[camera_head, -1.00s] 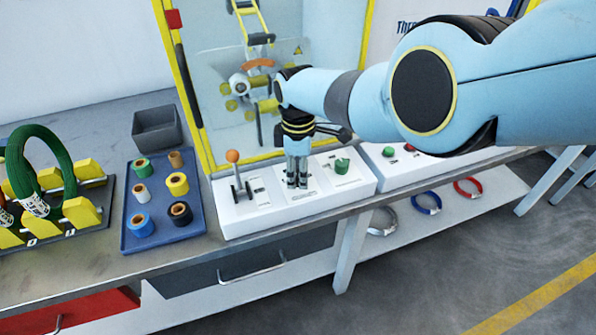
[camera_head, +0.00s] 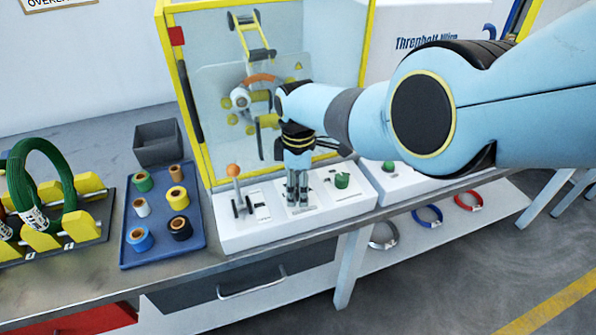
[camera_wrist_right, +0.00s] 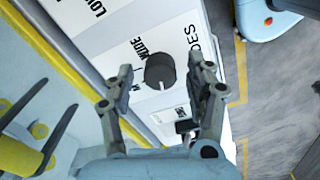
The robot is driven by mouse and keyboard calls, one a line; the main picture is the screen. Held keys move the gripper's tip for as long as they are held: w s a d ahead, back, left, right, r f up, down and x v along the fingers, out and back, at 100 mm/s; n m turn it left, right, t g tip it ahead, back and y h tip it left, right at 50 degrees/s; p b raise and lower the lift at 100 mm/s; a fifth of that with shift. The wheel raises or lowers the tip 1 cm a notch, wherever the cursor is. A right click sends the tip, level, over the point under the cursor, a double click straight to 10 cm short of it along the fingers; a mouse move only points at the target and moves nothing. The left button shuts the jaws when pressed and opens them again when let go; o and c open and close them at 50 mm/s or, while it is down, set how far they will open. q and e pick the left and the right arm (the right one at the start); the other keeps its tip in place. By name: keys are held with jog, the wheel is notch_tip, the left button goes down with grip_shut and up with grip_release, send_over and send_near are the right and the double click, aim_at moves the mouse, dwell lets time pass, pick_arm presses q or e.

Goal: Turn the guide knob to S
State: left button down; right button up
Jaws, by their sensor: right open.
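The guide knob (camera_wrist_right: 160,71) is a dark round knob on the white control panel in the right wrist view. The word WIDE and a letter that looks like M are printed beside it; I cannot make out an S. My right gripper (camera_wrist_right: 161,76) is open, with its fingertips on either side of the knob and a gap to each. Whether they are down at knob height is unclear. In the head view the right gripper (camera_head: 297,203) points down at the panel's middle and hides the knob. My left gripper is in neither view.
An orange-tipped lever (camera_head: 233,171) stands left of the gripper and a green knob (camera_head: 342,180) right of it on the panel (camera_head: 270,234). A yellow-framed clear enclosure (camera_head: 180,95) rises behind. A blue spool tray (camera_head: 163,256) and green coil (camera_head: 58,160) are farther left.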

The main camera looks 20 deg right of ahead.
aim_at(298, 188)
notch_tip(298, 188, up, 12)
dwell(0.5)
jog(key=shift+f, duration=0.1)
